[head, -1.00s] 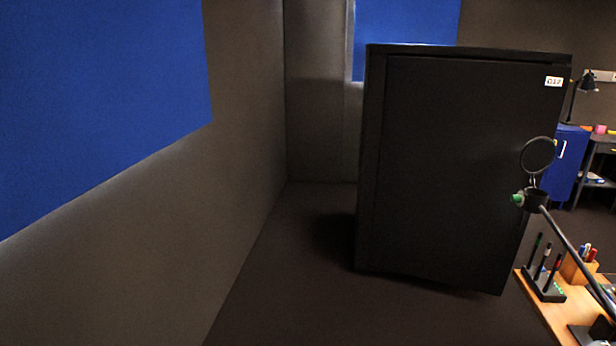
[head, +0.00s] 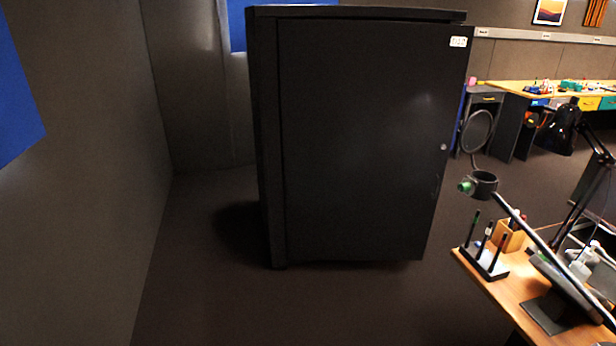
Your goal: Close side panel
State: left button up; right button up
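A tall black cabinet (head: 262,150) stands upright on the floor near the middle of the head view. Its large flat side panel (head: 360,140) faces me, with a small white label (head: 458,42) at its top right and a small round lock or knob (head: 443,147) near its right edge. The panel's right edge appears to slant; I cannot tell whether it is fully flush with the cabinet. Neither of my grippers is in view.
A wooden desk (head: 500,295) with a pen holder (head: 484,262) and a magnifier lamp (head: 478,130) stands at the lower right. A workbench (head: 540,90) is farther back. Dark floor (head: 200,300) is free before the cabinet. A grey wall (head: 95,200) bounds the left.

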aim_at(368, 108)
jog(key=i+j+z, duration=0.35)
jog(key=i+z, duration=0.2)
jog(key=i, duration=0.15)
jog(key=i+j, duration=0.2)
jog(key=i, duration=0.15)
jog(key=i+j+u, duration=0.1)
jog(key=i, duration=0.3)
jog(key=i+j, duration=0.25)
jog(key=i+l+z, duration=0.1)
jog(key=i+z, duration=0.15)
jog(key=i, duration=0.55)
jog(key=i+j+z, duration=0.1)
jog(key=i+z, duration=0.2)
jog(key=i, duration=0.85)
jog(key=u, duration=0.05)
